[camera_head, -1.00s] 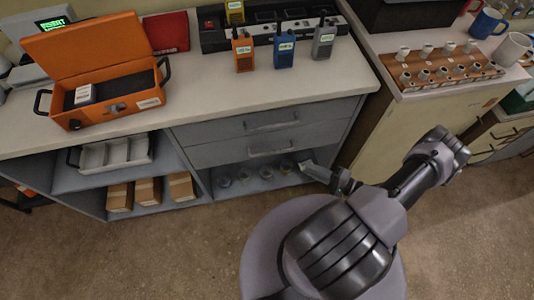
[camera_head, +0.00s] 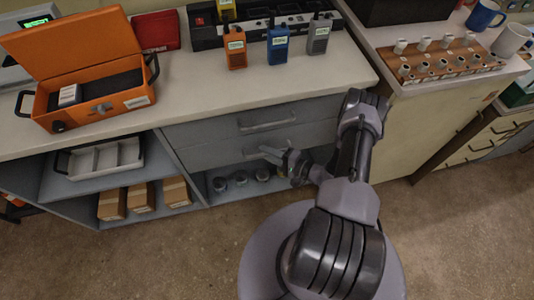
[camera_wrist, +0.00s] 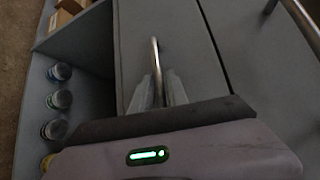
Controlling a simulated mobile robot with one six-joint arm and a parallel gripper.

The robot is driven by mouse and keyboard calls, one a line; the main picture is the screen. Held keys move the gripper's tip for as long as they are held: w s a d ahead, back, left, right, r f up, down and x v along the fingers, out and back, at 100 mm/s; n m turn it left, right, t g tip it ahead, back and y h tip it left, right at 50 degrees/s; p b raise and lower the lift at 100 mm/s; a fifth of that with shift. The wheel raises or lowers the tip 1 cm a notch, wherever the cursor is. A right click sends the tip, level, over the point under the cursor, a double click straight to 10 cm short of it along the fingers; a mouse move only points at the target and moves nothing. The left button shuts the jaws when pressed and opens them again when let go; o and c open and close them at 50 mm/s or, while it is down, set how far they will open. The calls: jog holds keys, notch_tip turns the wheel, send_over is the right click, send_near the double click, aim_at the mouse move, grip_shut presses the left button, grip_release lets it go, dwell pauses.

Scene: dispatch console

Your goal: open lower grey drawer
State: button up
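The lower grey drawer (camera_head: 215,153) is closed, flush under the upper drawer in the grey counter unit. My gripper (camera_head: 268,152) is at its handle, covering part of it in the head view. In the wrist view, the drawer front (camera_wrist: 185,45) fills the middle and the metal handle (camera_wrist: 156,58) runs between the two fingertips of my gripper (camera_wrist: 160,82). The fingers look open, one on each side of the handle. Whether either finger touches it is hard to tell.
The upper drawer has its own handle (camera_head: 267,126) just above. An open shelf below holds several jars (camera_head: 241,179). Boxes (camera_head: 142,198) and a grey tray (camera_head: 100,158) sit on shelves to the left. A cream cabinet (camera_head: 415,135) stands close to the right. The floor in front is clear.

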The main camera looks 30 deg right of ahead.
grip_shut()
dwell(1.4)
